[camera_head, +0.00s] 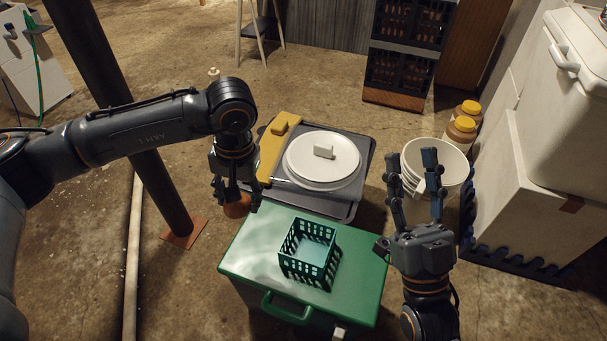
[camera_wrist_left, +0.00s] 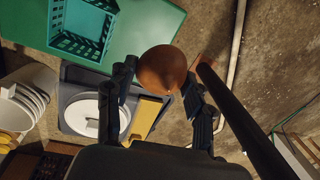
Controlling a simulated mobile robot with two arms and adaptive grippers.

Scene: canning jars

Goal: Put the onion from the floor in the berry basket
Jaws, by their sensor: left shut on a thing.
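The brown onion (camera_head: 237,206) is held between the fingers of my left gripper (camera_head: 236,194), which is shut on it. In the head view it hangs to the left of the green lid, off the floor. The onion (camera_wrist_left: 162,68) also shows between the fingertips in the left wrist view. The green berry basket (camera_head: 308,254) stands upright on the green lid, to the right of and nearer than the onion. Its inside looks empty. The basket (camera_wrist_left: 82,28) also shows in the left wrist view.
The green lid (camera_head: 255,245) tops a cooler-like box. Behind it a grey tray (camera_head: 345,207) holds a white round lid (camera_head: 322,158) and a yellow board (camera_head: 270,152). A white bucket (camera_head: 436,158) stands behind my right gripper. A dark post (camera_head: 150,160) rises at the left.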

